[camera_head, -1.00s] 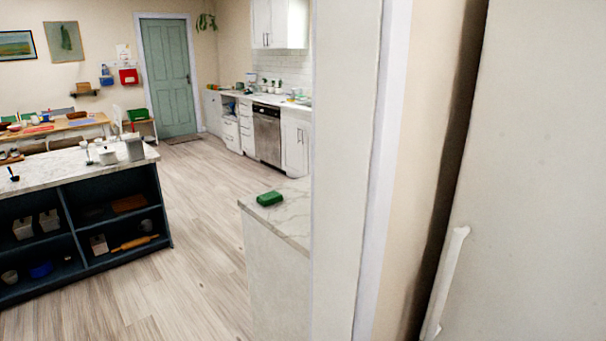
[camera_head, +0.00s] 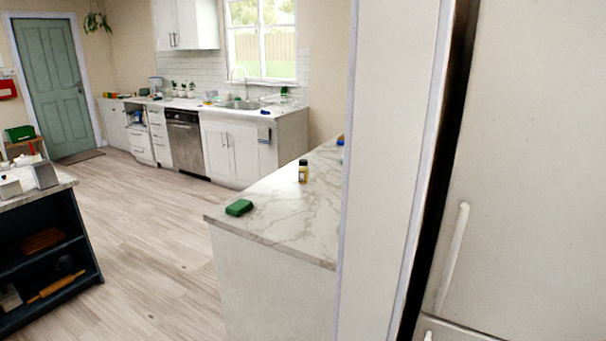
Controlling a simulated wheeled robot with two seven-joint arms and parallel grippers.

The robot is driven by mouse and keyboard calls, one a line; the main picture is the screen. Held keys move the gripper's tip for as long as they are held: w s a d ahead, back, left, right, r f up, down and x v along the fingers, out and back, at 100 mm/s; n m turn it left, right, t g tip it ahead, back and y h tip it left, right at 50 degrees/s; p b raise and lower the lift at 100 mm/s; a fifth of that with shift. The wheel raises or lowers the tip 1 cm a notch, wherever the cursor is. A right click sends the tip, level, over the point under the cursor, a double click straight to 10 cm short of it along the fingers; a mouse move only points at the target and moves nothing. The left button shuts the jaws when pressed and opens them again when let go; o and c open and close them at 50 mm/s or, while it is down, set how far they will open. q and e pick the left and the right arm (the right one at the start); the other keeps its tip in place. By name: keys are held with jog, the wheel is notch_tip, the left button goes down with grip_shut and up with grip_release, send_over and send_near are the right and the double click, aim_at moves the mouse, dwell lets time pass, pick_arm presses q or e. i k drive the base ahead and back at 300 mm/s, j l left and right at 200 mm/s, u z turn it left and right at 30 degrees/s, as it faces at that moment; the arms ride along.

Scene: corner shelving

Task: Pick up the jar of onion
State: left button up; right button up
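A small jar (camera_head: 303,172) with a yellowish label and dark lid stands upright on the marble-topped counter (camera_head: 270,221) in the middle of the head view. Its label is too small to read, so I cannot tell whether it is the jar of onion. A blue item (camera_head: 340,141) shows partly behind the wall edge on the same counter. Neither of my grippers is in view.
A green object (camera_head: 239,207) lies near the counter's left edge. A white wall panel (camera_head: 389,150) and a large fridge-like door with a handle (camera_head: 455,254) close off the right. The wooden floor (camera_head: 165,240) is clear between the counter and the dark island shelf (camera_head: 62,225).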

aim_at(303, 168)
jog(key=i+j+u, duration=0.4)
jog(key=j, duration=0.15)
jog(key=i+j+u, duration=0.8)
jog(key=i, duration=0.15)
jog(key=i+u, duration=0.4)
jog(key=i+z, duration=0.2)
jog(key=i, duration=0.35)
jog(key=i+j+z, duration=0.2)
jog(key=i, duration=0.35)
jog(key=i+j+z, duration=0.2)
jog(key=i, duration=0.35)
jog(key=i+l+z, duration=0.25)
jog(key=i+z, duration=0.25)
jog(key=i+l+z, duration=0.15)
jog(key=i+z, duration=0.15)
jog(key=z, duration=0.15)
jog(key=i+z, duration=0.5)
jog(key=i+j+z, duration=0.2)
jog(key=z, duration=0.25)
jog(key=i+l+z, duration=0.2)
jog(key=i+z, duration=0.85)
jog(key=z, duration=0.15)
jog(key=i+j+z, duration=0.1)
jog(key=i+z, duration=0.3)
jog(key=i+j+z, duration=0.25)
jog(key=z, duration=0.2)
